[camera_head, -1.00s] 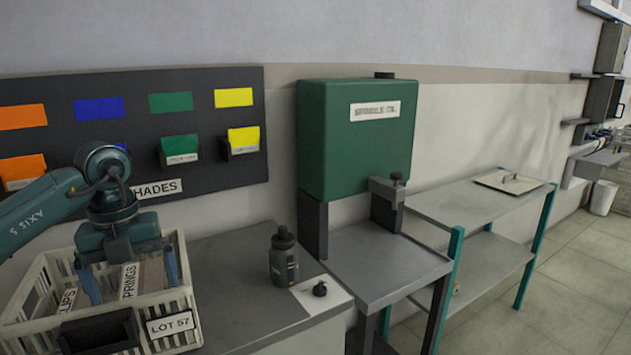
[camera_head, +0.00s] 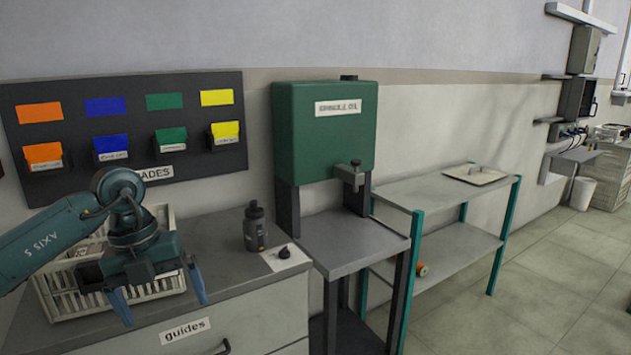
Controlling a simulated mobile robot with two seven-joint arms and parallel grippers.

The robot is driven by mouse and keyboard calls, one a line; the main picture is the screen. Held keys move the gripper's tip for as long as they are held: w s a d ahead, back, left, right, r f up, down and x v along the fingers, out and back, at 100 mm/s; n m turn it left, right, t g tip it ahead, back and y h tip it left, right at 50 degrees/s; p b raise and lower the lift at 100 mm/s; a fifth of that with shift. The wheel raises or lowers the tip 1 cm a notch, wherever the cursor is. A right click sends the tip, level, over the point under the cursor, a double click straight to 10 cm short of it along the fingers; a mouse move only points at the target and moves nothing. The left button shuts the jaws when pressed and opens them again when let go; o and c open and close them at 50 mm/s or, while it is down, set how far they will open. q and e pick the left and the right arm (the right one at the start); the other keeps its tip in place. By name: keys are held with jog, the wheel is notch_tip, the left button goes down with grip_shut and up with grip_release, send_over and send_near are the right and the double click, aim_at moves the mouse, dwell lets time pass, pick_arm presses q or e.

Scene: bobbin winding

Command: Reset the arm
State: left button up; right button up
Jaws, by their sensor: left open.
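My left arm comes in from the left in the head view. My left gripper (camera_head: 161,300) is open, its two blue fingers apart and pointing down, with nothing seen between them. It hangs in front of the white basket (camera_head: 70,303) on the grey counter, near the counter's front edge. The arm and gripper hide much of the basket and its contents. My right gripper is not in view.
A green spindle oil tank (camera_head: 325,140) stands right of the counter. A shelf table (camera_head: 440,188) and open floor lie further right.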

pick_arm(q)
jog(key=s+d+f+m+g+h, duration=0.1)
jog(key=d+f+m+h, duration=0.1)
jog(key=d+f+h, duration=0.45)
jog(key=s+d+r+n+t+h+p, duration=0.1)
jog(key=s+d+r+n+h, duration=0.15)
jog(key=d+h, duration=0.5)
jog(key=s+d+r+n+t+h, duration=0.15)
jog(key=s+d+h, duration=0.25)
jog(key=d, duration=0.6)
jog(key=w+a+f+n+t+y, duration=0.1)
jog(key=a+f+n+t+y, duration=0.25)
jog(key=n+t, duration=0.55)
jog(key=w+a+f+n+t+y, duration=0.1)
jog(key=a+f+n+t+y, duration=0.35)
jog(key=n, duration=0.55)
jog(key=s+a+f+n+g+y, duration=0.2)
jog(key=s+a+f+n+y, duration=0.1)
jog(key=s+f, duration=0.3)
jog(key=s+a+f+n+g+y+p, duration=0.1)
jog(key=s+f+n+y, duration=0.4)
jog(key=f, duration=0.5)
jog(key=shift+s+a+f+g, duration=0.4)
jog(key=shift+s+a+g, duration=0.2)
jog(key=shift+s+a, duration=0.55)
